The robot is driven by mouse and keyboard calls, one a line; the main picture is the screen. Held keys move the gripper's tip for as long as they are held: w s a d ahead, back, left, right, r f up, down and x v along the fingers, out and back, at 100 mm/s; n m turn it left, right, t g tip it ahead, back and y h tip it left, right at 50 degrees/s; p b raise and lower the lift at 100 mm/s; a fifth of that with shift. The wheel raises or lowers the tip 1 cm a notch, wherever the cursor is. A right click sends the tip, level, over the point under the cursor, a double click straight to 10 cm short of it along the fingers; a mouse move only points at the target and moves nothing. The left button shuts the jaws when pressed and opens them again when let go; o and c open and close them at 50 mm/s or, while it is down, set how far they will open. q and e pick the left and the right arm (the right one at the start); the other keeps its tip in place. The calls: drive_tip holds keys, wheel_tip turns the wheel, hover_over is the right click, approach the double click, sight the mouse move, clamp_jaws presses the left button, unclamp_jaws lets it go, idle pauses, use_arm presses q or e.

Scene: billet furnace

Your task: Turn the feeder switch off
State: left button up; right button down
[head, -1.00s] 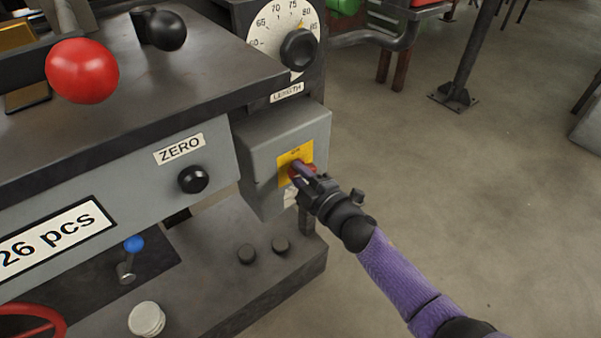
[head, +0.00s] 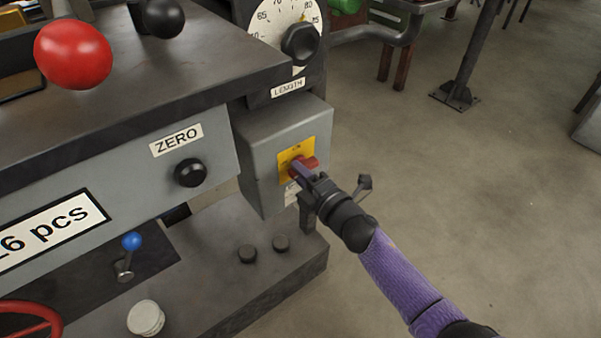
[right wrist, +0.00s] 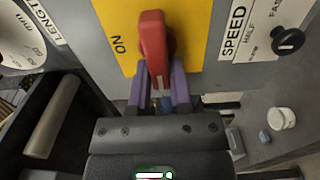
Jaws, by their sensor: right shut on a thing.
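The feeder switch is a red rotary handle (head: 311,162) on a yellow plate (head: 285,157), on the side of a grey box (head: 258,160). My right gripper (head: 301,168) is at the switch, its purple fingers closed on the handle. In the right wrist view the red handle (right wrist: 154,40) runs down between the two fingers (right wrist: 160,85), which grip its near end. The yellow plate (right wrist: 195,25) carries the word ON to the handle's left. The OFF marking is not visible. My left gripper is not in view.
A LENGTH dial with a black knob (head: 300,44) sits above the box. A ZERO knob (head: 191,173) is to its left. A red ball knob (head: 73,54) and black ball knob (head: 164,17) stand over the machine top. The floor (head: 470,190) at right is clear.

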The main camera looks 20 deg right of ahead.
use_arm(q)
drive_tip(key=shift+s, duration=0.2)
use_arm(e)
drive_tip(key=shift+f, duration=0.1)
drive_tip(key=c, duration=0.5)
unclamp_jaws()
drive_tip(key=shift+c, duration=0.2)
use_arm(q)
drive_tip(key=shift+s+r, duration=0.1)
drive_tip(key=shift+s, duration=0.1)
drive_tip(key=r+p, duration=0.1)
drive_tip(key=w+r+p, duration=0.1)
drive_tip(key=p, duration=0.1)
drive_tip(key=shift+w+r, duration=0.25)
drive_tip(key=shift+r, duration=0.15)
use_arm(e)
drive_tip(key=v, duration=1)
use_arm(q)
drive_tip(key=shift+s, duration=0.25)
